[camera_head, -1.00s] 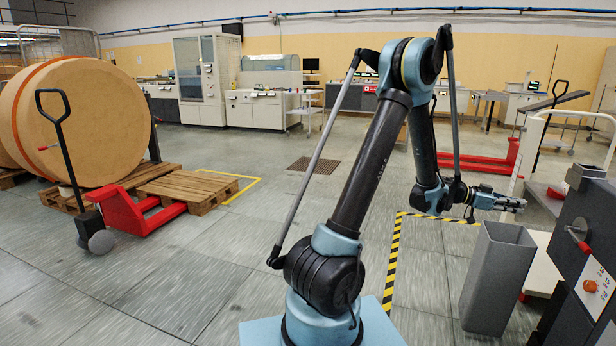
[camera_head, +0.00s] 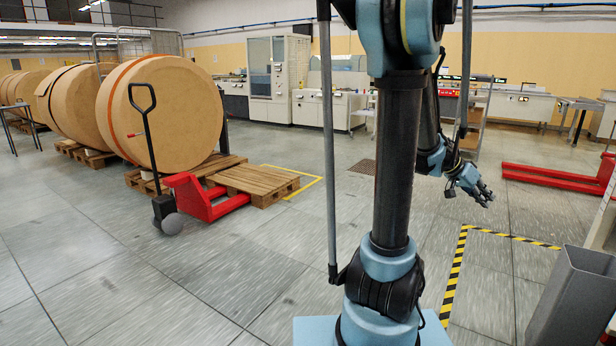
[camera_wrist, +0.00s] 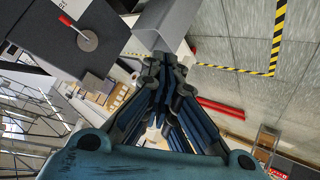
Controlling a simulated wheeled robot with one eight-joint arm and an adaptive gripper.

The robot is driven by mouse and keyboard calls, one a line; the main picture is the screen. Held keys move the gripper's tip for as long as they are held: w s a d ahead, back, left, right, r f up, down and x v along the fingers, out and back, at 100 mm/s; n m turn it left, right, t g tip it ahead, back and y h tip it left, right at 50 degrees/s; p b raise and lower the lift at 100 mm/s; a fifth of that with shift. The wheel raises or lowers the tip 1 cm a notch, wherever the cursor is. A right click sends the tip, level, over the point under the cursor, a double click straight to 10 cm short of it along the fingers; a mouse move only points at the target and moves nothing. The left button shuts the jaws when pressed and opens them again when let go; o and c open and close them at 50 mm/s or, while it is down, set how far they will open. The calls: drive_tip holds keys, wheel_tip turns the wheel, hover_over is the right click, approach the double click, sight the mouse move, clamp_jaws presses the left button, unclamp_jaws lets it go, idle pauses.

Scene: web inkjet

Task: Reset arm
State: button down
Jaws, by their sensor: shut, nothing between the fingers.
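My gripper (camera_head: 480,194) is at the end of my blue and black arm, right of the arm's column in the head view. It hangs in the air beyond the yellow-black floor tape and appears empty. In the wrist view my gripper (camera_wrist: 166,65) has its fingers drawn together at the tips, with nothing between them. My upper arm stands nearly upright and hides part of the forearm behind it.
A grey bin (camera_head: 577,296) stands at the lower right; it also shows in the wrist view (camera_wrist: 172,20). Yellow-black tape (camera_head: 457,270) marks the floor. A red pallet truck (camera_head: 197,195), wooden pallets (camera_head: 258,180) and large paper rolls (camera_head: 165,115) stand left. Floor at left front is clear.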

drive_tip(key=s+a+f+n+t+y, duration=0.1)
drive_tip(key=s+a+f+n+y, duration=0.2)
drive_tip(key=a, duration=1)
drive_tip(key=s+a+f+n+t+y, duration=0.1)
drive_tip(key=s+a+f+n+y, duration=0.2)
drive_tip(key=a, duration=1.1)
drive_tip(key=s+a+f+n+y, duration=0.3)
drive_tip(key=a+n, duration=0.5)
drive_tip(key=a, duration=0.6)
drive_tip(key=shift+s+f+n+t+y, duration=0.3)
drive_tip(key=shift+s+t+y, duration=0.15)
drive_tip(key=shift+s, duration=0.65)
